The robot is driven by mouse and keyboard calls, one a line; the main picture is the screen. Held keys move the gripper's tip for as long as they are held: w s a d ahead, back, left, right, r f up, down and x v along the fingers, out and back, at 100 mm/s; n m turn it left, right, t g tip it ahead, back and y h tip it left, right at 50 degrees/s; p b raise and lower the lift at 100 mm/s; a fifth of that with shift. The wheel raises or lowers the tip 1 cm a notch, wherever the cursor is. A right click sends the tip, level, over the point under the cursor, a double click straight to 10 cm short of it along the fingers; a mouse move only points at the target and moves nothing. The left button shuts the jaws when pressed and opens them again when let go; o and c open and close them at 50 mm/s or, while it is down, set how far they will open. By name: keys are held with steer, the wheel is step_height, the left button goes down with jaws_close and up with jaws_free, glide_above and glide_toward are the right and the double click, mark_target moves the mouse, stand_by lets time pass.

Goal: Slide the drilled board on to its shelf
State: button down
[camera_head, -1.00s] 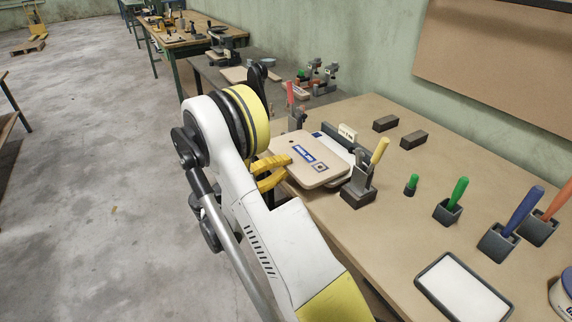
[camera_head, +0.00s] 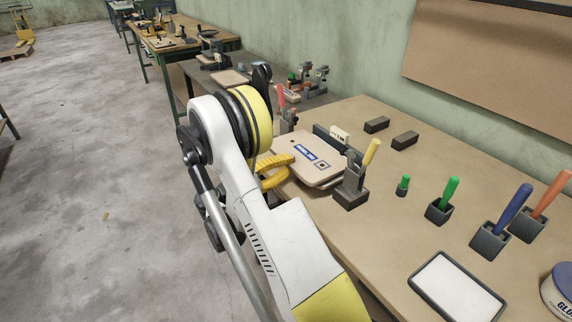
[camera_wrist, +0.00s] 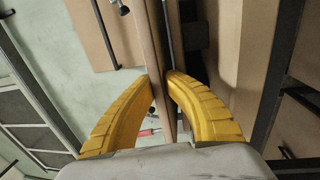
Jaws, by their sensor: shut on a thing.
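The pale tan board (camera_head: 318,168) has rounded corners, a blue label and a dark square mark. It lies nearly flat at the bench's left edge, over a paler piece that shows at its right side. My gripper (camera_head: 285,168) has yellow fingers shut on the board's near left edge, one above and one below. In the wrist view the fingers (camera_wrist: 161,82) pinch the board's thin edge (camera_wrist: 150,40). The board's underside and what bears it are mostly hidden.
A yellow-handled clamp (camera_head: 354,180) stands close to the board's right, a red-handled one (camera_head: 287,118) behind. A dark fence (camera_head: 328,140) with a white tag (camera_head: 340,135) borders the far side. Dark blocks (camera_head: 404,140), handled tools in holders and a white tray (camera_head: 455,288) occupy the bench (camera_head: 390,225).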

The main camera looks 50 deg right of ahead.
steer(key=shift+f, duration=0.65)
stand_by(0.5)
steer(key=c, duration=1.6)
jaws_free()
steer(key=shift+f, duration=0.15)
steer(key=shift+a, duration=0.1)
steer(key=shift+v, duration=2.9)
steer(key=o, duration=0.6)
